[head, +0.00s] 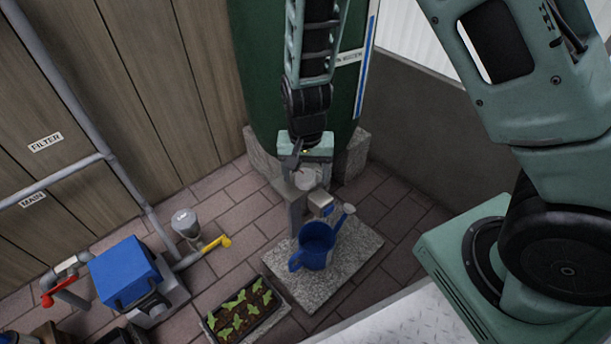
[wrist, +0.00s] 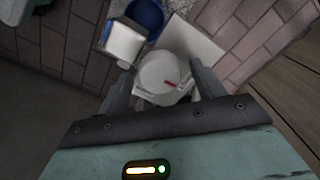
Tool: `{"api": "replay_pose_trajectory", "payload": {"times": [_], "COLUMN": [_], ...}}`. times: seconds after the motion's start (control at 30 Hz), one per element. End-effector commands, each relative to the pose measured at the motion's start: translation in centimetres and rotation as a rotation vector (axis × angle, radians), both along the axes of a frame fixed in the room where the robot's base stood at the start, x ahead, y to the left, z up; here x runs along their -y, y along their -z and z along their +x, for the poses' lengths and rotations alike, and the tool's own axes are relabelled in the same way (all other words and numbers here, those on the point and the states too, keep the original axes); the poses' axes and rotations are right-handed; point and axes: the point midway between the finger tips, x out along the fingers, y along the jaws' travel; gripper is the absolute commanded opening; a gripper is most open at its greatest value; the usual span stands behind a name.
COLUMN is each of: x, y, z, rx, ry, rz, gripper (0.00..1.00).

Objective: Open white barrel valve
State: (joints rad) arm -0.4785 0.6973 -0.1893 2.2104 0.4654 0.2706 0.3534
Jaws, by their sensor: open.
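The white barrel valve is a round white knob (wrist: 160,74) with a red pointer mark, on a pale block in the wrist view. In the head view the knob (head: 308,180) shows on the grey post below the green barrel (head: 260,70), partly hidden by my gripper. My gripper (head: 299,163) is over the knob. In the wrist view my gripper (wrist: 161,67) is open, one finger on either side of the knob in the picture. I cannot tell whether the fingers touch it.
A blue watering can (head: 316,246) stands on the stone slab (head: 350,268) below the post. A planter (head: 243,310) with seedlings is at its left. A blue pump (head: 125,271), a yellow-handled valve (head: 217,244) and a red-handled valve (head: 50,296) are farther left. A grey wall (head: 425,135) is right.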

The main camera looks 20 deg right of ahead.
Motion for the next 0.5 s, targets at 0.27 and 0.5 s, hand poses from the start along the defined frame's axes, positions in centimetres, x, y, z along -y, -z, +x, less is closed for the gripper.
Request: {"api": "replay_pose_trajectory", "payload": {"times": [0.27, 0.5], "x": [0.00, 0.01], "y": [0.09, 0.08], "z": [0.01, 0.00], "rx": [0.000, 0.000], "ry": [0.000, 0.000], "rz": [0.000, 0.000], "gripper": [0.68, 0.23]}}
